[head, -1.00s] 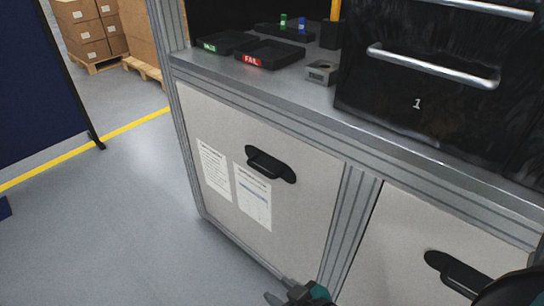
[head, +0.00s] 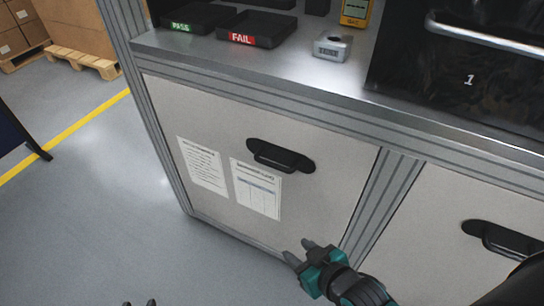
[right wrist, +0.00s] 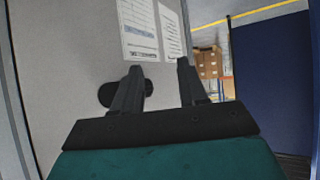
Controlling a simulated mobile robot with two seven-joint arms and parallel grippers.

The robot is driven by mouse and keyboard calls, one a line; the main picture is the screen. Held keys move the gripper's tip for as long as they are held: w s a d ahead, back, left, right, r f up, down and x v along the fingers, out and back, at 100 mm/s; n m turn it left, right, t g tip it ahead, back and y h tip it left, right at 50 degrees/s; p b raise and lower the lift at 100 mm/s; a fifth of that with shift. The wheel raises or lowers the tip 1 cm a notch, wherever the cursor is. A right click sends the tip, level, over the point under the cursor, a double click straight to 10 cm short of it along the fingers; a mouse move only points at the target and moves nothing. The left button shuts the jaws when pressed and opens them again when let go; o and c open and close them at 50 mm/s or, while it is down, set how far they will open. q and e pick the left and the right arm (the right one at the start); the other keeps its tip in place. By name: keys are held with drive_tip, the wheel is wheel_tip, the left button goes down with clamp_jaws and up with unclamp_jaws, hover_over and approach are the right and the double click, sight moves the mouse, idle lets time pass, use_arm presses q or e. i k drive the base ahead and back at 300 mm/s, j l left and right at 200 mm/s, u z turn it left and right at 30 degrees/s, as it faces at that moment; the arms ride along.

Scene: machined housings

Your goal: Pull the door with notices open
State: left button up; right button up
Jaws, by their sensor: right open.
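The door with notices (head: 215,215) is a pale grey cabinet panel, shut in its frame. Two white printed sheets, the left notice (head: 203,165) and the right notice (head: 256,188), are on it. Its black handle (head: 280,156) is right of the notices, near the top edge. My right gripper (head: 298,249) is open and empty, low in front of the door, apart from the handle. In the right wrist view, the handle (right wrist: 112,94) is partly hidden behind the left finger of my gripper (right wrist: 158,68). Only the fingertips of my left gripper (head: 139,303) show, apart, at the bottom edge.
A second door (head: 440,215) with a black handle (head: 500,240) is at right. Floor (head: 90,220) left of the cabinet is clear.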

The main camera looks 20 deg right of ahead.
sight(278, 180)
drive_tip(key=i+j+z, duration=0.15)
drive_tip(key=j, duration=0.15)
drive_tip(key=i+j+z, duration=0.15)
drive_tip(key=j, duration=0.15)
drive_tip(key=j+z, duration=0.15)
drive_tip(key=j, duration=0.15)
drive_tip(key=i+j+z, duration=0.1)
drive_tip(key=j, duration=0.25)
drive_tip(key=i, duration=0.05)
